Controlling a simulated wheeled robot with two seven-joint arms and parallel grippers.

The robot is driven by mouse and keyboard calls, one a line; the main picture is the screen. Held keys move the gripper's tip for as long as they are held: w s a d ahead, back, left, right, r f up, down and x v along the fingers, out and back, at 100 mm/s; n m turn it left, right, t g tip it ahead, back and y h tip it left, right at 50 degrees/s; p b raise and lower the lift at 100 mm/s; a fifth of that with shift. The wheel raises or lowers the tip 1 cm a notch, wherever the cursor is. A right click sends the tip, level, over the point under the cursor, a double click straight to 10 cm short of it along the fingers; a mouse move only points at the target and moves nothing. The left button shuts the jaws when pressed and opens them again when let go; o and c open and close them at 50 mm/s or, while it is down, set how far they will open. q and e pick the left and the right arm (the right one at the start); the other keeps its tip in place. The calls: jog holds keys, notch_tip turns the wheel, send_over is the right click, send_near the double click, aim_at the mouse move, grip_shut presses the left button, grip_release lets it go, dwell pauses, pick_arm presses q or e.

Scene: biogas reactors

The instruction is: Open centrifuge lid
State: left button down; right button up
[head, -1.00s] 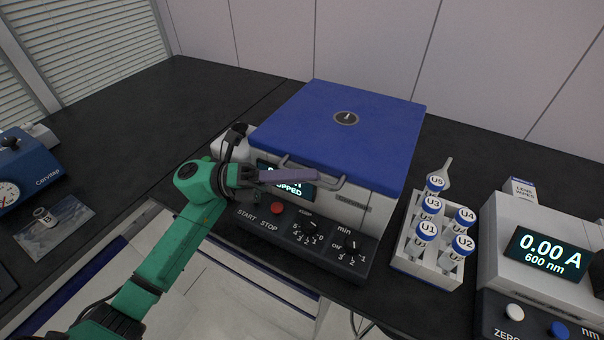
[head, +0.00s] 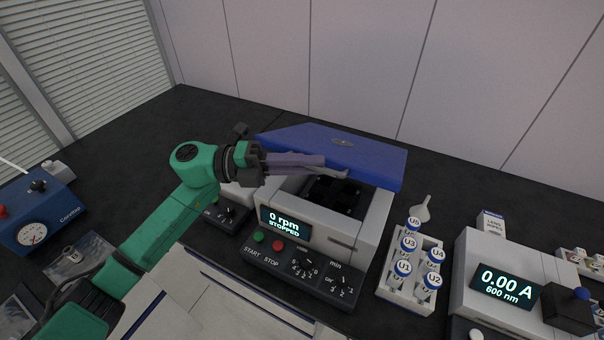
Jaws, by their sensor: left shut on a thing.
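The centrifuge (head: 372,225) is a white box with a dark front panel, and its display reads 0 rpm STOPPED. Its blue lid (head: 365,158) is tilted up at the front, partly open, and the dark chamber (head: 335,193) shows beneath it. My left gripper (head: 318,166) is at the lid's front edge, shut on the lid handle (head: 335,172). The fingers and wrist hide much of the handle and the lid's left front part. My right gripper is not in view.
A white rack (head: 392,290) with several blue-capped vials stands right of the centrifuge, with a spectrophotometer (head: 470,262) beyond it. A blue pump (head: 42,215) with a gauge sits at the far left.

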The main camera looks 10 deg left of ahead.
pick_arm(q)
jog(key=shift+n, duration=0.4)
jog(key=shift+w+d+r+p, duration=0.25)
jog(key=shift+w+r, duration=0.3)
jog(key=shift+r, duration=0.35)
jog(key=shift+w+d+r+p, duration=0.1)
jog(key=shift+w+r+p, duration=0.35)
jog(key=shift+r, duration=0.45)
jog(key=shift+w+d+r+p, duration=0.2)
jog(key=shift+w+r, duration=0.45)
jog(key=shift+r, duration=0.25)
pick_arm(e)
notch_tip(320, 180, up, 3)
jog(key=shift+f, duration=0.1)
pick_arm(q)
jog(key=c, duration=1.2)
grip_release()
jog(key=shift+o, duration=0.2)
